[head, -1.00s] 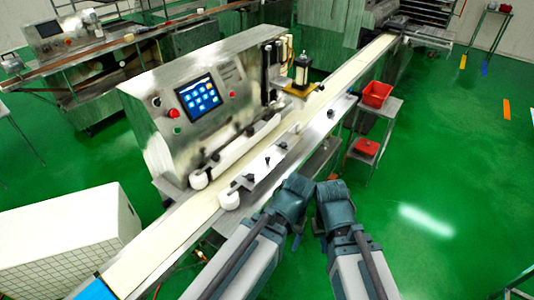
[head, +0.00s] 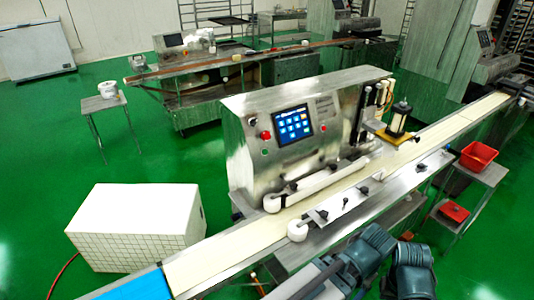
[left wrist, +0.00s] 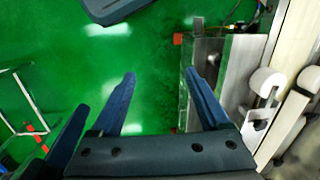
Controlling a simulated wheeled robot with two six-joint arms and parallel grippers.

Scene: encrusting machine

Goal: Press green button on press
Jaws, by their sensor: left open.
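The steel press machine (head: 245,165) stands on the conveyor line in the head view, its panel facing me. A small green button (head: 265,152) sits low on the panel's left part, under a red knob (head: 266,134). A lit blue touchscreen (head: 293,124) is to their right. My left gripper (left wrist: 160,73) shows in the left wrist view, fingers apart and empty, above the green floor beside the conveyor's metal side. It is away from the button, which that view does not show. In the head view only my arm links show at the bottom; neither gripper can be made out.
The pale conveyor belt (head: 225,255) runs diagonally in front of the panel. White rollers (head: 298,231) and a steel rail lie between my arms and the panel. A red basket (head: 478,155) stands on a small table at right. A white tiled box (head: 135,228) is at left.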

